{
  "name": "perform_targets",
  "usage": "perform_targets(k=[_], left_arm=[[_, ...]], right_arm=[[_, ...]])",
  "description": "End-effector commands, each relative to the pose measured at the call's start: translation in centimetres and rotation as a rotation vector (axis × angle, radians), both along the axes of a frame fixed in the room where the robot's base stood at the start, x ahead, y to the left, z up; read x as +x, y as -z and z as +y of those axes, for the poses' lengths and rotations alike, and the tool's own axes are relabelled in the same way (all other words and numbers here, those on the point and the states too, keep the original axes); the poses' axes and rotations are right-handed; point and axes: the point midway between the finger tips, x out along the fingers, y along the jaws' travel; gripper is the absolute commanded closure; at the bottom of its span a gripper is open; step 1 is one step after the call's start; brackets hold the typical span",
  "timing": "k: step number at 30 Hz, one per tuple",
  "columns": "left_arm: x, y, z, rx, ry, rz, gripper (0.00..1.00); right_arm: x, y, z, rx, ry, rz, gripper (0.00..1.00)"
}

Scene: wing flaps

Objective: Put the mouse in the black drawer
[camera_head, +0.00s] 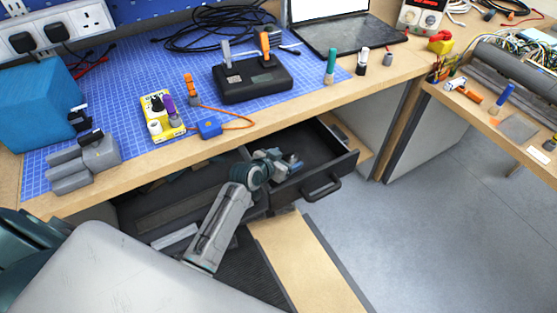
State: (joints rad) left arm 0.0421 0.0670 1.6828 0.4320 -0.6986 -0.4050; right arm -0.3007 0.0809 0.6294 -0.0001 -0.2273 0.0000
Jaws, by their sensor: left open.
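The black drawer (334,168) stands pulled out under the workbench, with its front and handle toward the lower right. My left gripper (290,160) is over the drawer's left part, its fingers apart. I see nothing clearly held between them, though the fingertips are small in the picture. I cannot make out a mouse in this view. The arm and gripper hide part of the drawer's inside; the visible right part looks empty. My right gripper is not in view.
The workbench edge (340,96) overhangs the drawer's back. A laptop (347,36) stands behind. A side bench is at right; grey floor (420,220) is clear.

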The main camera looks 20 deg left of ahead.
Motion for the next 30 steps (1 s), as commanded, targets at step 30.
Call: perform_targets(k=[30], left_arm=[[-10.2,-6.6,2.9,0.002,0.000,0.000,0.26]], right_arm=[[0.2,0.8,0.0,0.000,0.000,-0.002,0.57]])
